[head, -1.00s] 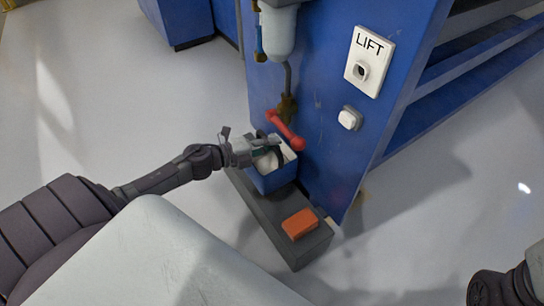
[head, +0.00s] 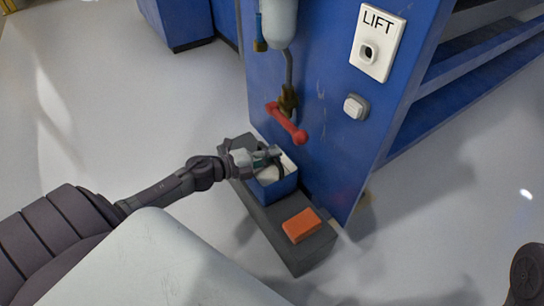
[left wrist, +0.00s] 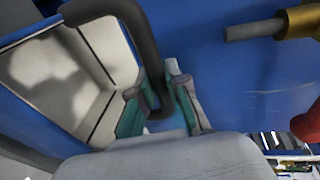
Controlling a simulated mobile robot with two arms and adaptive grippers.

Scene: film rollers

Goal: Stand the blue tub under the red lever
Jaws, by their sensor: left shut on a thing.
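The blue tub (head: 277,188) has a pale inside and a dark handle (left wrist: 147,45). In the head view it is at the dark grey bench, close to the blue wall. I cannot tell whether it rests on the bench. My left gripper (head: 270,157) is shut on the handle; its teal fingers (left wrist: 163,112) close around it in the left wrist view. The red lever (head: 289,124) is on the wall, above the tub in the head view. Its red end (left wrist: 309,124) shows at the right edge of the left wrist view. My right gripper is not in view.
An orange block (head: 301,225) lies on the bench (head: 296,257) on the near side of the tub. A brass valve (head: 288,99) hangs above the lever. A LIFT panel (head: 378,43) and a pale switch (head: 356,106) are on the wall. The floor around is clear.

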